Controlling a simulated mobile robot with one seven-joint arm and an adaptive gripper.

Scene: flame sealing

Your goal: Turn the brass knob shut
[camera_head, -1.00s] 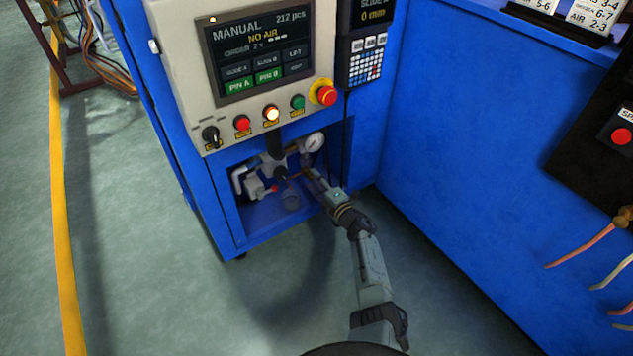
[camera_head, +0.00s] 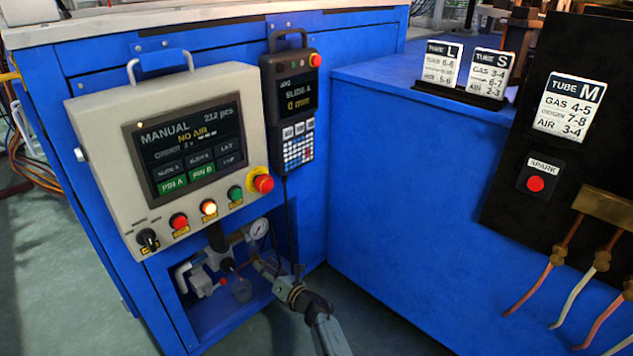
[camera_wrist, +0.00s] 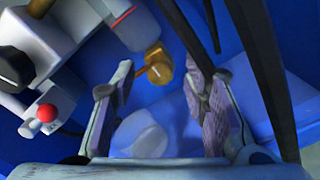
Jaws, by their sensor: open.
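The brass knob (camera_wrist: 158,68) shows in the wrist view at the end of a pale grey fitting, against the blue cabinet wall. My gripper (camera_wrist: 158,80) is open, with one padded finger on each side of the knob in the picture. A gap shows between the knob and each finger, and I cannot tell how deep the knob sits between them. In the head view my gripper (camera_head: 256,266) reaches into the recess under the control panel. The knob is too small to make out there.
The recess holds white air fittings (camera_head: 198,281) with a red button (camera_wrist: 46,112), a pressure gauge (camera_head: 259,228) and a cloudy bowl (camera_wrist: 150,134). A dark cable (camera_head: 287,212) hangs beside my arm. The control panel (camera_head: 101,136) overhangs the recess and its screen (camera_head: 190,150) reads "NO AIR".

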